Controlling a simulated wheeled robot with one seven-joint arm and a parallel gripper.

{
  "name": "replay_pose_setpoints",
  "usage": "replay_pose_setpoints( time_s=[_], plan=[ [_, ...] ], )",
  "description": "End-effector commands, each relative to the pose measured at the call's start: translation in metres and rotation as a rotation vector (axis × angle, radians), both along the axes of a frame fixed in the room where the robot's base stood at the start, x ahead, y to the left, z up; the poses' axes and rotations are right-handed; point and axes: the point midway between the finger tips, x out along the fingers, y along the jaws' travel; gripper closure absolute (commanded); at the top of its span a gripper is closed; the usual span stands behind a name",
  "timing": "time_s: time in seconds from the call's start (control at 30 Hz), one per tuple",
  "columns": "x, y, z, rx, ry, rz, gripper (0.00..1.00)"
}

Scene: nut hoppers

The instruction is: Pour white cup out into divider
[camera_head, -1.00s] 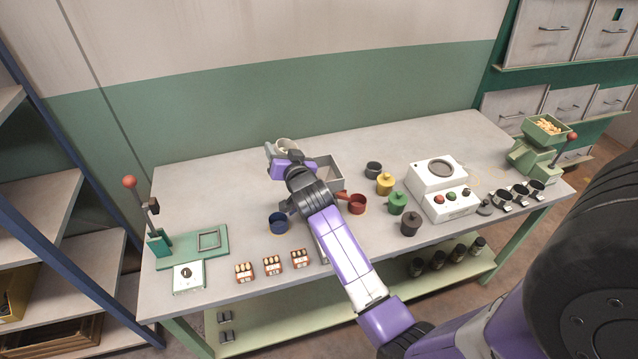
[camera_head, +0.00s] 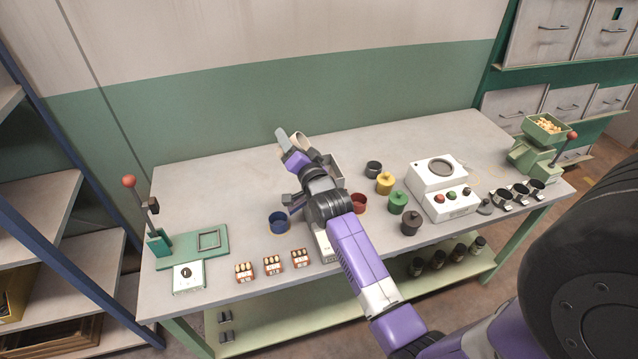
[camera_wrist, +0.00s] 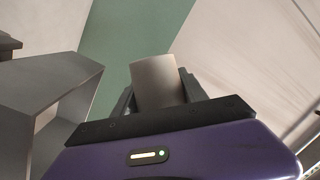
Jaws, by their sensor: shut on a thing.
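The white cup (camera_wrist: 155,78) is held between the two dark fingers of my gripper (camera_wrist: 158,97) in the wrist view. In the head view my gripper (camera_head: 292,146) is raised above the back of the table, and the cup there is small and partly hidden, so its contents cannot be seen. The wall's tilt in the wrist view shows my wrist rolled over. The divider, a grey open box (camera_head: 337,168), stands just right of my gripper and is partly hidden by my arm. A grey walled box, seemingly the divider (camera_wrist: 45,95), fills the left of the wrist view.
A blue cup (camera_head: 279,222) and a red cup (camera_head: 359,203) stand near my arm. A yellow pot (camera_head: 385,184), green pot (camera_head: 398,203) and dark pot (camera_head: 410,223) are to the right. A white machine (camera_head: 441,188) stands beyond them. The back left of the table is clear.

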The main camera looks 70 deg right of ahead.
Motion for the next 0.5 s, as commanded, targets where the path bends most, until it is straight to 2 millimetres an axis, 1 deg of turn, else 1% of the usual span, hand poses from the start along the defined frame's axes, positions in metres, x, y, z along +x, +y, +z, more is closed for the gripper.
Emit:
replay_pose_setpoints(
  time_s=[0.17, 0.3, 0.37, 0.43, 0.5],
  plan=[
    [-0.001, 0.0, 0.005, 0.035, -0.081, 0.0, 0.91],
    [-0.001, 0.0, 0.017, 0.06, -0.146, 0.002, 0.91],
    [-0.001, 0.0, 0.017, 0.072, -0.175, 0.004, 0.91],
    [-0.001, 0.0, 0.022, 0.087, -0.207, 0.006, 0.91],
    [-0.002, 0.0, 0.019, 0.098, -0.23, 0.006, 0.91]
  ],
)
